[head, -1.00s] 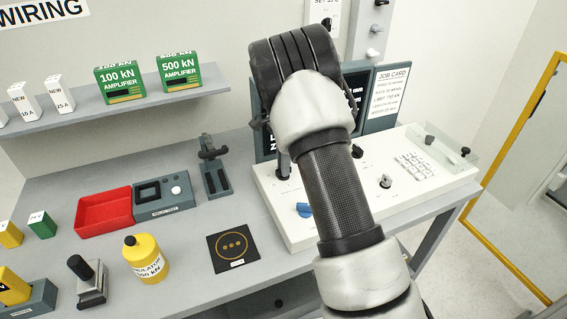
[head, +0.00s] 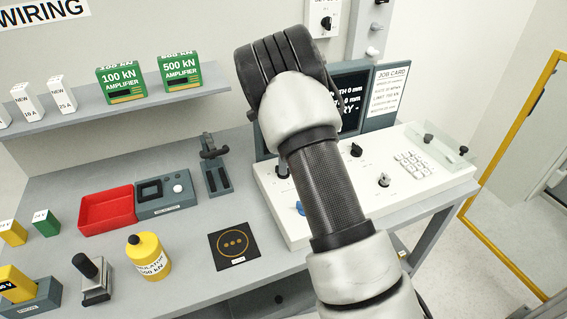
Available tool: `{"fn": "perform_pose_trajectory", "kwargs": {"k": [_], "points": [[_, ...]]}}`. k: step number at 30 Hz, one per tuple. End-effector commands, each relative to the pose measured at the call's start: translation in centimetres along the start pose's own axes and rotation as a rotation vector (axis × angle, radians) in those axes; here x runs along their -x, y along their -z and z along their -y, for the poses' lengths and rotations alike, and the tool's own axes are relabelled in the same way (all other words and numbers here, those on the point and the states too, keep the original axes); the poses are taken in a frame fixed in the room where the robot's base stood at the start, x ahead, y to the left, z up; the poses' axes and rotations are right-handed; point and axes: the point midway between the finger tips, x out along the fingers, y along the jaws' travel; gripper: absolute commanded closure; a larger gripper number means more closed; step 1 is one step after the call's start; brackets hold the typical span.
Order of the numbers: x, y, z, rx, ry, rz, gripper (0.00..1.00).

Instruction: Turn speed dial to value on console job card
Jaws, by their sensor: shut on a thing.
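The white console (head: 440,178) stands on the right part of the bench. Its panel carries a black dial (head: 356,150) at the back, another dark dial (head: 384,180) nearer the front, and a blue knob (head: 299,208) partly covered by my arm. The dial labels are too small to read, so I cannot tell which is the speed dial. The job card (head: 388,92) stands upright behind the console; its small lines are not clearly legible. My arm reaches over the console's left part. My gripper is hidden behind my own arm and wrist.
A dark screen (head: 351,90) stands beside the job card, partly covered by my arm. A keypad (head: 413,165) and a clear cover (head: 450,150) are on the console's right. A red tray (head: 107,210) and yellow simulator (head: 148,258) stand left on the bench.

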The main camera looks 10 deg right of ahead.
Motion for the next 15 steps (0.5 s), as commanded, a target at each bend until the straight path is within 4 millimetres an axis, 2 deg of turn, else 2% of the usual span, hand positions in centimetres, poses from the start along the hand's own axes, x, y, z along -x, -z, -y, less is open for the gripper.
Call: {"fn": "perform_pose_trajectory", "kwargs": {"k": [11,12,15], "points": [[0.18,-0.01,0.15,-0.003,0.005,0.001,1.0],[0.19,-0.01,0.15,-0.003,0.005,0.001,0.86],[0.16,-0.01,0.13,-0.003,0.004,0.001,0.7]]}}
